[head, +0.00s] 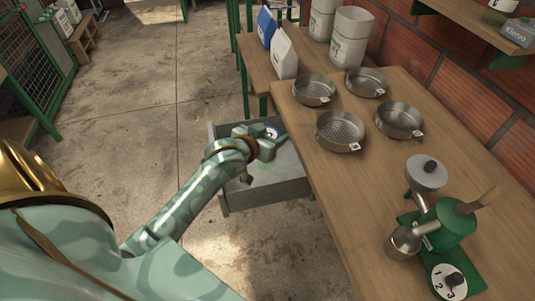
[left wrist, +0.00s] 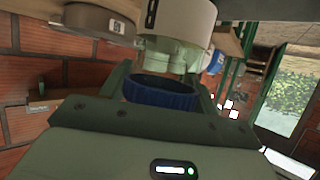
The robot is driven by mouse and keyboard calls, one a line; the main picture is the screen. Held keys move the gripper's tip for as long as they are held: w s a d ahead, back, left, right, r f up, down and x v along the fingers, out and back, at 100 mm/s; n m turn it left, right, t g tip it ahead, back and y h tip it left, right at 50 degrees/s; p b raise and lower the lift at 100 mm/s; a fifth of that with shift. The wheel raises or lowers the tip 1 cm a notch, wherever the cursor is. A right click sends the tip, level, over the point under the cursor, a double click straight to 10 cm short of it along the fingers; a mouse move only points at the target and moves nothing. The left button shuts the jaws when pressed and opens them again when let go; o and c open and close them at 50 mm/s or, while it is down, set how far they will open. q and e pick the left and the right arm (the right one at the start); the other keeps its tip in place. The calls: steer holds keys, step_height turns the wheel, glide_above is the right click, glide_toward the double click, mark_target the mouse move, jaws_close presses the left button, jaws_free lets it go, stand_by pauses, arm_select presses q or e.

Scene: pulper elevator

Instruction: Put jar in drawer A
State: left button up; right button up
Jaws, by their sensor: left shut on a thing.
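My left gripper (head: 266,142) is over the open grey drawer (head: 250,198) in the head view, shut on the jar. The jar (head: 272,132) shows only as a small white and blue patch at the fingers; the gripper hides most of it. In the left wrist view, a round dark blue part of the jar (left wrist: 162,91) sits between the two fingers of my left gripper (left wrist: 162,85). I cannot tell whether the jar touches the drawer floor. No letter on the drawer can be read. My right gripper is not in view.
The wooden table (head: 330,215) stands right of the drawer. It bears several round metal sieves, such as this one (head: 340,131), and a green grinder (head: 452,230). White bags (head: 350,38) stand behind. The concrete floor (head: 130,120) on the left is clear.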

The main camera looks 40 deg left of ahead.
arm_select(q)
steer(key=w+a+f+b, duration=0.5)
steer(key=w+f+b, duration=0.1)
steer(key=f, duration=0.2)
steer(key=w+a+f+b, duration=0.5)
steer(key=a+f+b, duration=0.1)
steer(key=f+b, duration=0.1)
steer(key=shift+w+f, duration=0.4)
steer(key=shift+f, duration=0.45)
steer(key=shift+w+a, duration=0.1)
steer(key=shift+c, duration=0.7)
steer(key=shift+r, duration=0.2)
steer(key=shift+c, duration=0.8)
steer(key=o, duration=1.7)
steer(key=shift+f, duration=0.15)
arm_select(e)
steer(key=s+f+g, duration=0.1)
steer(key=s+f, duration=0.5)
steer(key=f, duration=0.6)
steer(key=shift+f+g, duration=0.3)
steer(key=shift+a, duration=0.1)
